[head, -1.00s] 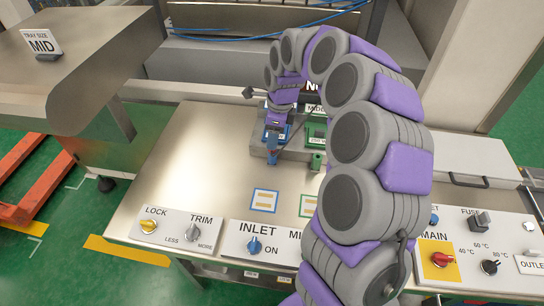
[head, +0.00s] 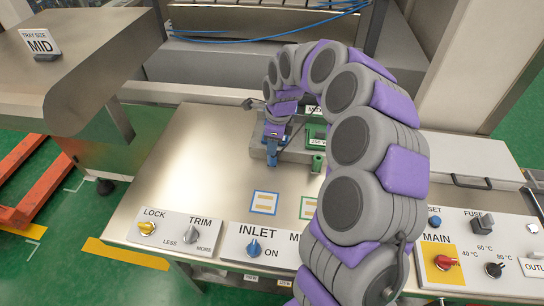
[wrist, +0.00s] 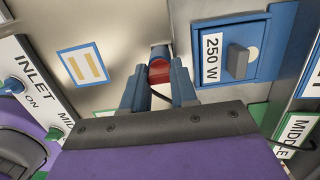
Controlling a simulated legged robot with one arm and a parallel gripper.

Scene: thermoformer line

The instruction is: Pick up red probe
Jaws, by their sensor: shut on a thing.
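The red probe (wrist: 160,72) shows in the wrist view as a short red piece between the two blue fingers of my gripper (wrist: 158,88). My gripper is shut on it. A blue round piece (wrist: 160,52) lies just beyond the red one; I cannot tell whether the two are joined. A dark cable runs below the red piece between the fingers. In the head view my gripper (head: 274,136) is above the blue post (head: 273,158) at the front of the grey block, and the red probe is hidden there.
A blue panel marked 250 W (wrist: 232,48) is close beside the fingers. A green post (head: 317,163) stands to the right. The bench top (head: 205,165) left of the block is clear. Control panels with knobs (head: 253,248) line the front edge.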

